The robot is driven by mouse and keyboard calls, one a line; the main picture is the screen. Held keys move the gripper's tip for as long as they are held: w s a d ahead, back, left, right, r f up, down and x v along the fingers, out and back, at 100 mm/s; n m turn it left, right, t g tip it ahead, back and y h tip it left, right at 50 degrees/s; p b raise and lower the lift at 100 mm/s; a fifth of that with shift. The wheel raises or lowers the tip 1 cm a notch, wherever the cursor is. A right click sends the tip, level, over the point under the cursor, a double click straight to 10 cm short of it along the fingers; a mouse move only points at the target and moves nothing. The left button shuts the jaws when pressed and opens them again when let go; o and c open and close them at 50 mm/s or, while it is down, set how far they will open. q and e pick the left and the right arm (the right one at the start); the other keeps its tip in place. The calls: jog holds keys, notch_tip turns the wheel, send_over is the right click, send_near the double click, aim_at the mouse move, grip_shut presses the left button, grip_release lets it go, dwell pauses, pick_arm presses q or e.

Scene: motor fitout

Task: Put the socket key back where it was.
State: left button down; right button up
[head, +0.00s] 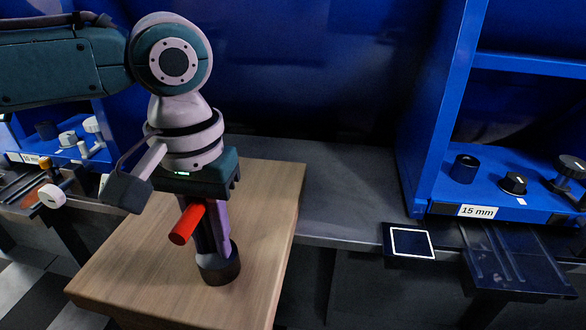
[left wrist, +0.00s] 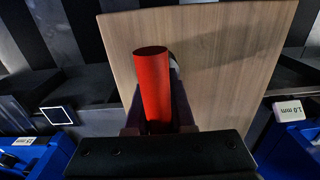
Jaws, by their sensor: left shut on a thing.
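My left gripper (head: 213,235) points down over the wooden board and is shut on the socket key. The key's red bar handle (head: 187,224) sticks out from between the purple fingers toward the camera. It also shows in the left wrist view (left wrist: 152,88), between the fingers. Below the fingers is a dark round piece (head: 219,266), upright at the board. I cannot tell whether this is the key's socket end or a separate holder, or whether it touches the board. My right gripper is not in view.
The wooden board (head: 265,215) is otherwise clear. A dark pad with a white square outline (head: 411,243) lies to its right. Blue shelves with knobs stand at right, labelled 15 mm (head: 478,211), and at left. A grey ledge (head: 345,190) runs behind.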

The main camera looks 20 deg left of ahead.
pick_arm(q)
jog(key=shift+f, duration=0.1)
jog(key=c, duration=0.8)
grip_release()
jog(key=shift+o, duration=0.2)
notch_tip(320, 180, up, 12)
jog(key=p, duration=0.7)
jog(key=shift+f+p, duration=0.25)
jog(key=shift+p, duration=0.05)
jog(key=shift+r, duration=0.4)
